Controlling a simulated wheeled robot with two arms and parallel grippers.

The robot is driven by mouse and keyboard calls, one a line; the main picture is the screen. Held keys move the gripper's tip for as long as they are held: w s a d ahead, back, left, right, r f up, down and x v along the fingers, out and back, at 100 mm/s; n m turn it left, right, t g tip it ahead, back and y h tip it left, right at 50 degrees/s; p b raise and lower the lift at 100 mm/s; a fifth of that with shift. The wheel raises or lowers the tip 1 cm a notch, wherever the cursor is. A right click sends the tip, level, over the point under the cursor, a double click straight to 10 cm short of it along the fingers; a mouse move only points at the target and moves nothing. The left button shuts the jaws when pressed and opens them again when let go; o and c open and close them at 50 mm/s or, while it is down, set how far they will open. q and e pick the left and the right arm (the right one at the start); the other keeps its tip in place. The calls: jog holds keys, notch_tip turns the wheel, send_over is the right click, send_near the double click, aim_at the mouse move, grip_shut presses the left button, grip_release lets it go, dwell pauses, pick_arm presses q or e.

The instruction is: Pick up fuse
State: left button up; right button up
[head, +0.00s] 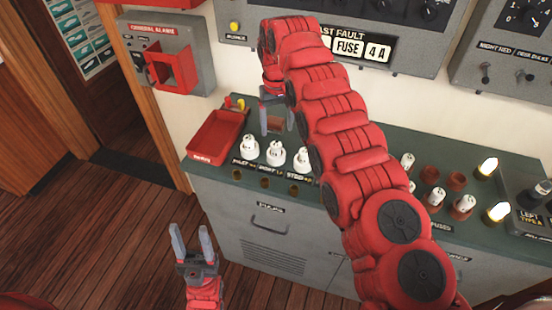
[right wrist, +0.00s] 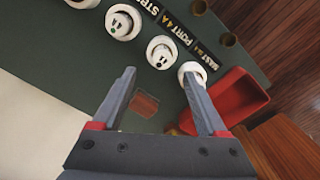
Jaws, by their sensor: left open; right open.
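White cylindrical pieces with dark marks on top stand in a row on the green counter, labelled mast (head: 250,148), port (head: 275,156) and stern (head: 302,160). I cannot tell whether they are fuses or holders. Other white, fuse-like cylinders (head: 407,160) (head: 437,197) stand further right. My right gripper (head: 276,122) is open over the counter behind the row. In the right wrist view its fingers (right wrist: 159,74) are apart, with a small reddish-brown square (right wrist: 145,104) visible between them. One fingertip is near the mast piece (right wrist: 193,72). My left gripper (head: 191,230) is open and empty, in front of the cabinet.
A red tray (head: 216,136) lies at the counter's left end. Empty brown sockets (head: 457,180) and lit lamps (head: 498,211) are at the right. A wall panel sign (head: 362,48) reads fuse 4 A. My right arm hides the counter's middle.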

aim_at(276, 144)
jog(key=shift+s+f+p, duration=0.15)
jog(key=shift+f+p, duration=0.25)
jog(key=shift+f, duration=0.05)
jog(key=shift+s+f, duration=0.1)
jog(key=shift+f, duration=0.85)
jog(key=shift+f+p, duration=0.6)
jog(key=shift+p, duration=0.3)
notch_tip(276, 144, down, 4)
jog(key=shift+a+r+p, duration=0.15)
jog(key=shift+p, duration=0.6)
grip_shut()
